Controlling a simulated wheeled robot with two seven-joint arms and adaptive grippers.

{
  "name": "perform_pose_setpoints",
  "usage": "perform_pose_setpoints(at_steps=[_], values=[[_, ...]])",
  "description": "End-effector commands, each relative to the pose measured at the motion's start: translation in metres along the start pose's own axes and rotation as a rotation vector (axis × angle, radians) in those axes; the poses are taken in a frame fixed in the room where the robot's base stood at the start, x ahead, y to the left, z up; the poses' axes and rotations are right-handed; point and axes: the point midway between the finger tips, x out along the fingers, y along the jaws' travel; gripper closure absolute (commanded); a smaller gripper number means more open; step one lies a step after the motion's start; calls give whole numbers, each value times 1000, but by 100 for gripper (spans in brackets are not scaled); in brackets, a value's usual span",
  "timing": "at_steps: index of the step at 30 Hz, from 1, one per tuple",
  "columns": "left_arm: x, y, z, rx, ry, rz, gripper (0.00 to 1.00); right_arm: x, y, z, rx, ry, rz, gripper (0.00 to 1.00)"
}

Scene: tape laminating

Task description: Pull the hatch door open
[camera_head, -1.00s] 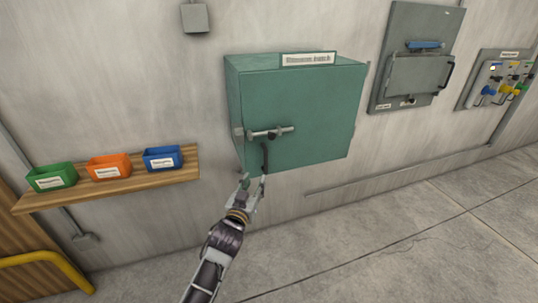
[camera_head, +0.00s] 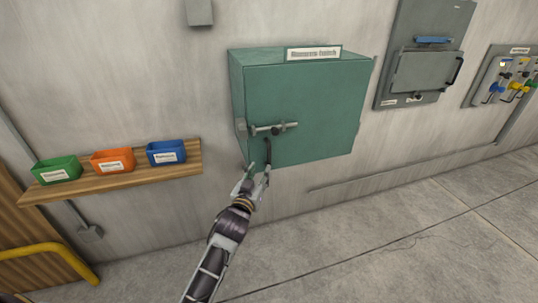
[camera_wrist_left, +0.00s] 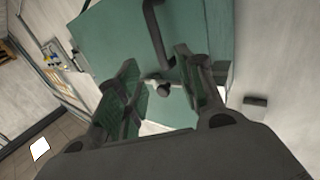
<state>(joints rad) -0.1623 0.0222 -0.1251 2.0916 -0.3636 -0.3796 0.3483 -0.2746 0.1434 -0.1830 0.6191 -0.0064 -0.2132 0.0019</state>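The green hatch (camera_head: 305,105) is a box on the wall, and its front door looks closed. A grey latch bar (camera_head: 272,128) crosses the door's lower left. A dark handle (camera_head: 268,150) hangs below the bar; it also shows in the left wrist view (camera_wrist_left: 153,28). My left gripper (camera_head: 259,177) is just below the handle, pointing up at it. In the left wrist view its two fingers (camera_wrist_left: 160,95) are apart, with the handle's lower part and a round grey knob (camera_wrist_left: 163,90) between them in the picture. Contact cannot be told. My right gripper is out of view.
A wooden shelf (camera_head: 110,184) on the left holds a green bin (camera_head: 57,170), an orange bin (camera_head: 113,161) and a blue bin (camera_head: 166,152). A grey panel (camera_head: 425,70) and a valve board (camera_head: 505,75) are on the right. A yellow rail (camera_head: 45,250) stands lower left. The floor is clear.

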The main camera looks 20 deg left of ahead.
Motion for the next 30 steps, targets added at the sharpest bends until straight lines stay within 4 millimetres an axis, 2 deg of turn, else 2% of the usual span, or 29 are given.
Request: perform_pose_setpoints(at_steps=[30], values=[[85,0,-1,2,2,0,63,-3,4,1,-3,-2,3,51]])
